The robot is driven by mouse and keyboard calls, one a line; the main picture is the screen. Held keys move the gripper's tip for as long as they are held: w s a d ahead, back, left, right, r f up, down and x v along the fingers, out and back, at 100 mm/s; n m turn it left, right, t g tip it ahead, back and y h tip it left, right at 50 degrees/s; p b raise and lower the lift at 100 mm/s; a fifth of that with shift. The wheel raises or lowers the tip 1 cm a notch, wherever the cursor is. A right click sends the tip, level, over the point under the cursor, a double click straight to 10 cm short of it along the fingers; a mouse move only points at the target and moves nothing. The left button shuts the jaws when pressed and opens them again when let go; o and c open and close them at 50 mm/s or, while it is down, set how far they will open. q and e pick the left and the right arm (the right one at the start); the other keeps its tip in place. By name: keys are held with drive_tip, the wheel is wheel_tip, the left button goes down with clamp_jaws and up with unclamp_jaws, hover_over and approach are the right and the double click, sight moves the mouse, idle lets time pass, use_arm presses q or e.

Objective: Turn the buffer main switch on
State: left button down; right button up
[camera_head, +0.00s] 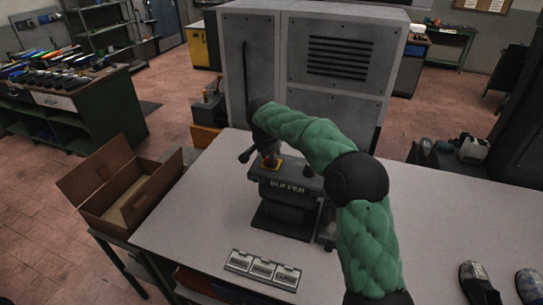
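The buffer (287,206) is a dark machine with pale lettering on its front, standing on the light table. Its switch (277,166) appears as a small orange-yellow and red patch on top, toward the left. My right arm, in a green sleeve, reaches in from the lower right and arches over the buffer. My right gripper (268,156) points down at the switch, close to or touching it; I cannot tell which. Its fingers are small and dark, partly hidden by the wrist. The switch position cannot be made out. My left gripper is not in view.
A grey cabinet (255,62) stands behind the table (192,215). An open cardboard box (150,202) is at the left. A plate with three labelled sections (262,269) lies in front of the buffer. Dark shoes (479,284) stand at the lower right. The table's right middle is clear.

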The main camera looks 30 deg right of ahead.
drive_tip(key=shift+r, duration=0.15)
drive_tip(key=v, duration=1.1)
drive_tip(key=shift+a+r, duration=0.15)
drive_tip(key=shift+r, duration=0.15)
drive_tip(key=shift+s, duration=0.15)
